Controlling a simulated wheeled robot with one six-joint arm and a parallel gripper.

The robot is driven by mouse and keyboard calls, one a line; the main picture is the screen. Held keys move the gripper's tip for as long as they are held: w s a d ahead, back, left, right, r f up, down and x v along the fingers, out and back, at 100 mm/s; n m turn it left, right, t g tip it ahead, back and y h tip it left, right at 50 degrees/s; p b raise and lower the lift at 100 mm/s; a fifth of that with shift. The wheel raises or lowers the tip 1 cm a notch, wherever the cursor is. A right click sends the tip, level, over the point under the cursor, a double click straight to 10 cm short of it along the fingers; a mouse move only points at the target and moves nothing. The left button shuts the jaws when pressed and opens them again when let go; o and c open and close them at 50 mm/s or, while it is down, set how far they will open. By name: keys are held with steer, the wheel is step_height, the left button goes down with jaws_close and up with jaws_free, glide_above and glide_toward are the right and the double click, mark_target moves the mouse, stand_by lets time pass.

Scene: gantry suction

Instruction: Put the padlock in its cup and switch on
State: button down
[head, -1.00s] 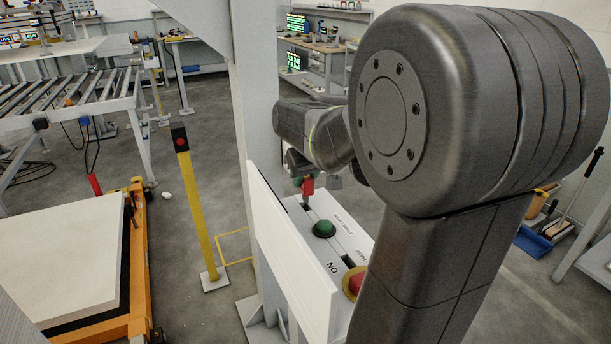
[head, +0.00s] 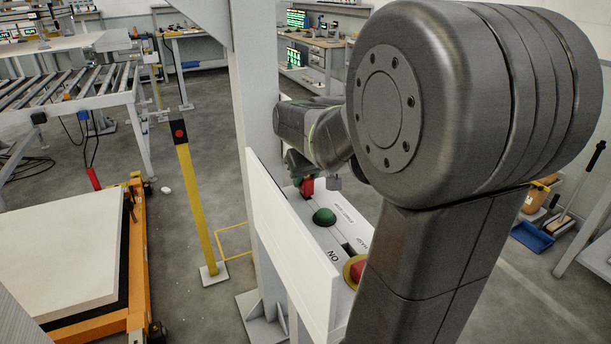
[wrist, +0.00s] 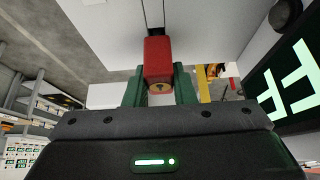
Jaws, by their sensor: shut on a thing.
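The red padlock (head: 307,188) is between the green fingers of my gripper (head: 300,170), over the far end of the control box (head: 345,212). In the wrist view the padlock (wrist: 158,60) shows its keyhole end, and my gripper (wrist: 158,88) is shut on it. Two thin dark lines run from its far end; I cannot tell if they are its shackle. Whether it touches the box is unclear. The box top carries a green button (head: 324,216), a dark slot (head: 348,248) near "ON" lettering and a red button (head: 357,271) in a yellow collar. No cup can be made out.
A white upright panel (head: 290,245) edges the box's left side, beside a grey column (head: 255,100). A yellow post (head: 195,195), an orange-framed platform (head: 139,265) and a roller conveyor (head: 75,85) stand left. A lit display (wrist: 295,85) is close right in the wrist view.

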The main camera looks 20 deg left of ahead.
steer(key=shift+f, duration=0.45)
steer(key=c, duration=1.1)
jaws_free()
steer(key=v, duration=1.4)
steer(key=shift+w, duration=0.1)
steer(key=shift+c, duration=0.3)
